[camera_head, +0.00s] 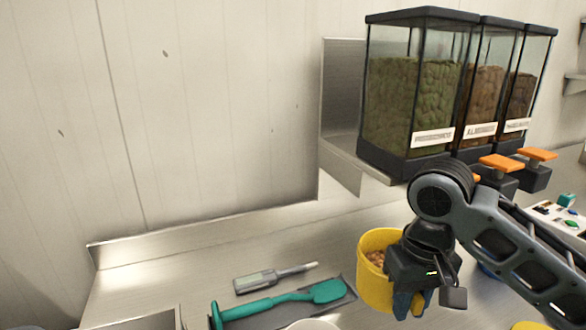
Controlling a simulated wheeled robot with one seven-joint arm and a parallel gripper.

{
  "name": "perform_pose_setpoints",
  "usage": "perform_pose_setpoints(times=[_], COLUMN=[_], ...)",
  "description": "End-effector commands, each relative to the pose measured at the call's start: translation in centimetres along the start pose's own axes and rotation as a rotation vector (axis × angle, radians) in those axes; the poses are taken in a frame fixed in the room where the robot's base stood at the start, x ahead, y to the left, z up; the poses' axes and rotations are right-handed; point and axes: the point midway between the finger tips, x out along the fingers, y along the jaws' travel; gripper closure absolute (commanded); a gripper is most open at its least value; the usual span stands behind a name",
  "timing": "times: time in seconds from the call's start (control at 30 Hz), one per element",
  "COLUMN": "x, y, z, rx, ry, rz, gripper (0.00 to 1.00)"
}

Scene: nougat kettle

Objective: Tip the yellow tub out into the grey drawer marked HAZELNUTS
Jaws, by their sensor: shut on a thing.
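A yellow tub (372,284) is in the lower right of the head view, with brown pieces visible inside it. My gripper (408,300) is shut on the tub at its right side. The tub looks about upright. Whether its base touches the steel counter cannot be told. The grey drawer marked HAZELNUTS is not identifiable in this view.
Clear dispensers (412,105) with labels and orange levers (501,163) stand behind on a steel shelf. A teal spatula (275,302) lies on a dark tray, with a thermometer (270,278) behind it. The counter (150,280) at left is clear.

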Motion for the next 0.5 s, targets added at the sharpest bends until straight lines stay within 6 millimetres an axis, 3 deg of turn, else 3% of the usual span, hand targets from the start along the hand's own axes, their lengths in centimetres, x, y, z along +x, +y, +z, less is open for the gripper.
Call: perform_pose_setpoints(times=[0.1,0.23,0.5], x=[3.3,6.2,9.1], y=[-0.5,-0.2,0.3], z=[-2.4,-3.5,-3.8], rx=[0.134,0.248,0.342], ry=[-0.010,-0.008,-0.002], rz=[-0.007,-0.005,-0.002], gripper=[1.00,1.00,1.00])
